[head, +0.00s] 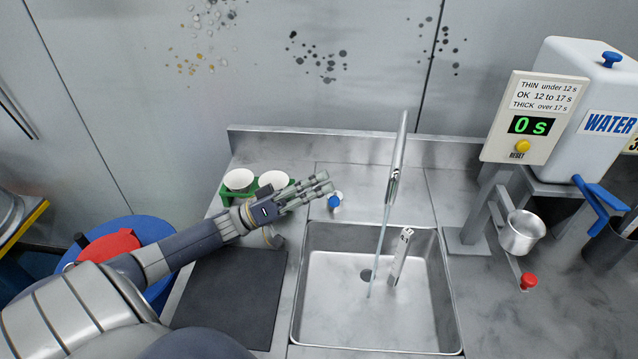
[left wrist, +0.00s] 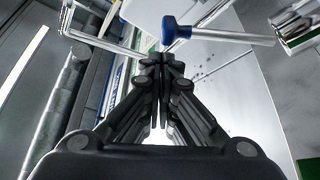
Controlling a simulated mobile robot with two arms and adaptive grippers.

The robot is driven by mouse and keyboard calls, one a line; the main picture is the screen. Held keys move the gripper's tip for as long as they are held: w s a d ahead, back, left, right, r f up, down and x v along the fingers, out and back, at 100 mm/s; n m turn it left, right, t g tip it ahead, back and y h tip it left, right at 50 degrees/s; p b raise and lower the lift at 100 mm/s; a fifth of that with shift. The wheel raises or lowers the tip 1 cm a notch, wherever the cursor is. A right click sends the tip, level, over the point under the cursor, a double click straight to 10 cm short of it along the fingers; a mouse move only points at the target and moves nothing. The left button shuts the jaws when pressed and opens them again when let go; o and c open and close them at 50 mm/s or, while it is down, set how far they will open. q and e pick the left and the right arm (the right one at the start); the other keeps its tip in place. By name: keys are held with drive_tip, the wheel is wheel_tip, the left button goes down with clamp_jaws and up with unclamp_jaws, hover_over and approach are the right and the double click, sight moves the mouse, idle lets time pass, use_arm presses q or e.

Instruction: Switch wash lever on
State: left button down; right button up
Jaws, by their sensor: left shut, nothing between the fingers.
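The wash lever (head: 334,201), with a blue end on a pale metal stem, stands on the counter behind the sink's left corner. In the left wrist view the blue-ended lever (left wrist: 177,30) shows just beyond my fingertips. My left gripper (head: 328,184) is shut and empty, its tips close beside the lever; I cannot tell whether they touch. It also shows in the left wrist view (left wrist: 160,62). The tall metal tap (head: 397,155) stands behind the sink, and a thin stream of water (head: 379,248) runs from it into the basin. My right gripper is out of view.
The steel sink (head: 325,335) holds an upright labelled piece (head: 400,255). White cups in a green holder (head: 228,195) stand behind my left wrist. A dark mat (head: 225,300) lies left of the sink. A timer sign (head: 530,90) and water tank (head: 590,75) stand right.

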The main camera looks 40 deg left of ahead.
use_arm(q)
wheel_tip(320, 180, up, 10)
idle(0.6)
idle(0.4)
